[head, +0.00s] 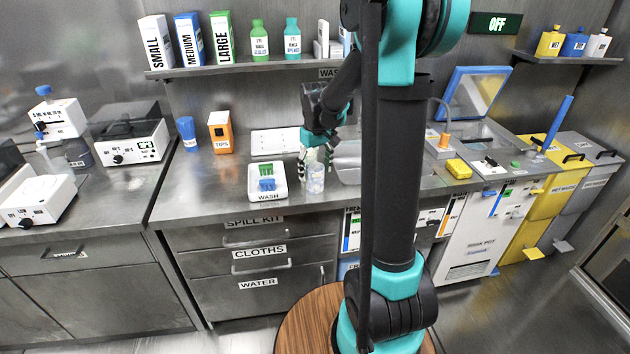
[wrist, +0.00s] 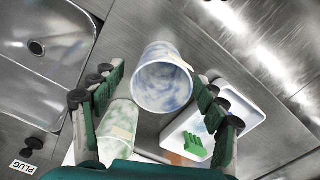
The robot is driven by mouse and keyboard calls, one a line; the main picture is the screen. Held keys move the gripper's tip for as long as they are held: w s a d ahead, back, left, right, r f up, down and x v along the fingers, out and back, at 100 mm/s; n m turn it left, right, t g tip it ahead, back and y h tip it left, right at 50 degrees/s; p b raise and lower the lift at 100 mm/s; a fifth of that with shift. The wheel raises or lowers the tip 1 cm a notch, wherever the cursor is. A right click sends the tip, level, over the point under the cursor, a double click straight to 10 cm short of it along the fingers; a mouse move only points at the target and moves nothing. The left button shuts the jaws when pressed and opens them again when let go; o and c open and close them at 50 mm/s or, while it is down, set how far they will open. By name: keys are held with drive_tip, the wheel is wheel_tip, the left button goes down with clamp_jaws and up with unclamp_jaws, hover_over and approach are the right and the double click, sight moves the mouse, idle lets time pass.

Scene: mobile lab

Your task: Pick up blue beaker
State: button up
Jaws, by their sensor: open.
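A pale beaker with blue mottling (wrist: 163,82) stands on the steel counter, between and just beyond my fingertips in the wrist view. In the head view a translucent bluish beaker (head: 316,180) stands below my gripper (head: 316,150), right of the wash tray. A greenish beaker (wrist: 118,127) is beside the blue one in the wrist view, partly hidden by my left finger. My gripper (wrist: 160,95) is open, its fingers spread to either side of the blue beaker and not closed on it.
The white wash tray (head: 279,196) with green and blue pieces is close on the left; its rim (wrist: 250,112) shows near my right finger. A sink (wrist: 40,45) is on the other side.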

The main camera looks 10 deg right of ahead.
sight(315, 179)
drive_tip(key=shift+f, duration=1.9)
drive_tip(key=shift+c, duration=0.5)
drive_tip(key=c, duration=1.2)
drive_tip(key=shift+o, duration=0.2)
